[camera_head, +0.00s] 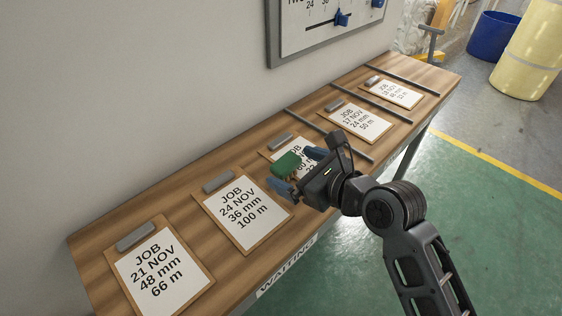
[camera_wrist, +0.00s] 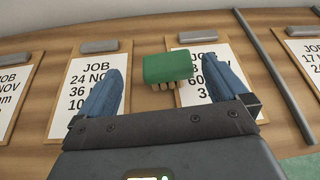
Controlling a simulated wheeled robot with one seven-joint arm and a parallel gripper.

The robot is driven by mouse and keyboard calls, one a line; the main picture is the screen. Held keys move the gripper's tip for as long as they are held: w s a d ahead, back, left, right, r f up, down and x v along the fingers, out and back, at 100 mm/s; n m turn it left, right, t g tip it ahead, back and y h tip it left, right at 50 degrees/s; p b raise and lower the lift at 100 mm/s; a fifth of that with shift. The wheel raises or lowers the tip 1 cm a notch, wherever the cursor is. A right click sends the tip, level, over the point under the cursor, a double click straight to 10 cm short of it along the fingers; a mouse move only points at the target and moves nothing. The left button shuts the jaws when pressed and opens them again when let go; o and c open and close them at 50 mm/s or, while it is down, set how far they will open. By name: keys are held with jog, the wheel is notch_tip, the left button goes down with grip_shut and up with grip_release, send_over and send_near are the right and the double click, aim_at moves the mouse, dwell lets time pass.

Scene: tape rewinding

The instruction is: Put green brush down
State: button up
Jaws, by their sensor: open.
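The green brush (camera_head: 286,165) lies at the third clipboard from the left, covering part of its job sheet. In the wrist view the green brush (camera_wrist: 168,66) is a green block with a short tan part below it, partly over the left edge of that clipboard. My gripper (camera_head: 296,172) is over the table with its blue fingers apart on either side of the brush. In the wrist view the fingers of my gripper (camera_wrist: 166,88) are wide apart, with clear gaps to the brush. I cannot tell exactly how the brush touches the surface beneath.
The wooden table (camera_head: 180,185) bears several clipboards, among them the 24 NOV clipboard (camera_head: 243,215) and the 21 NOV clipboard (camera_head: 160,270). Dark bars (camera_head: 330,136) lie across the table's right part. A wall board (camera_head: 320,25) hangs behind. A blue bin (camera_head: 490,36) stands on the floor.

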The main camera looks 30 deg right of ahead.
aim_at(287, 163)
jog(key=x, duration=0.6)
jog(key=shift+w+d+f, duration=0.25)
jog(key=shift+w+d, duration=0.05)
jog(key=shift+c, duration=0.3)
jog(key=shift+r, duration=0.1)
jog(key=c, duration=1.1)
